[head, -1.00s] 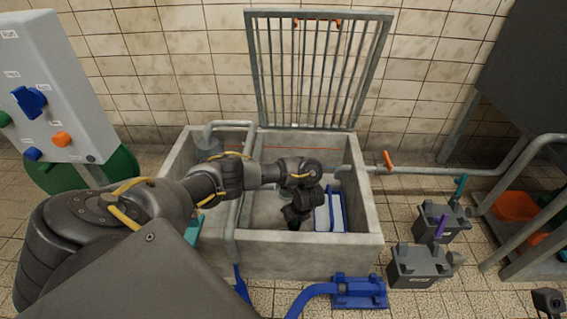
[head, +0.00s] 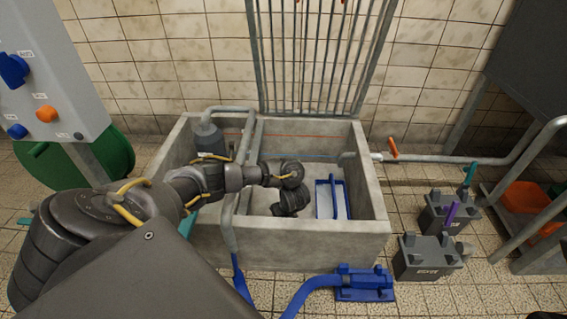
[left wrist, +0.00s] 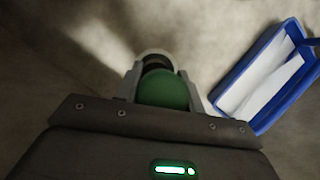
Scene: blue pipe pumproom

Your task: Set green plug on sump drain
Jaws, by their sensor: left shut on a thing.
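The green plug (left wrist: 163,90) is between the fingers of my left gripper (left wrist: 166,94) in the left wrist view. That gripper is shut on it. A dark round shape with a pale rim (left wrist: 154,60) shows just beyond the plug; I cannot tell whether it is the sump drain. In the head view my left arm reaches over the front left of the concrete sump (head: 300,253), and the left gripper (head: 284,213) points down inside it, hiding the plug and the floor below. My right gripper is not in view.
A blue-edged white tray (head: 331,199) lies in the sump to the right of the gripper; it also shows in the left wrist view (left wrist: 262,78). A grey pipe (head: 228,210) crosses the left side. A raised grate (head: 315,50) stands behind. Grey boxes (head: 428,258) sit outside, right.

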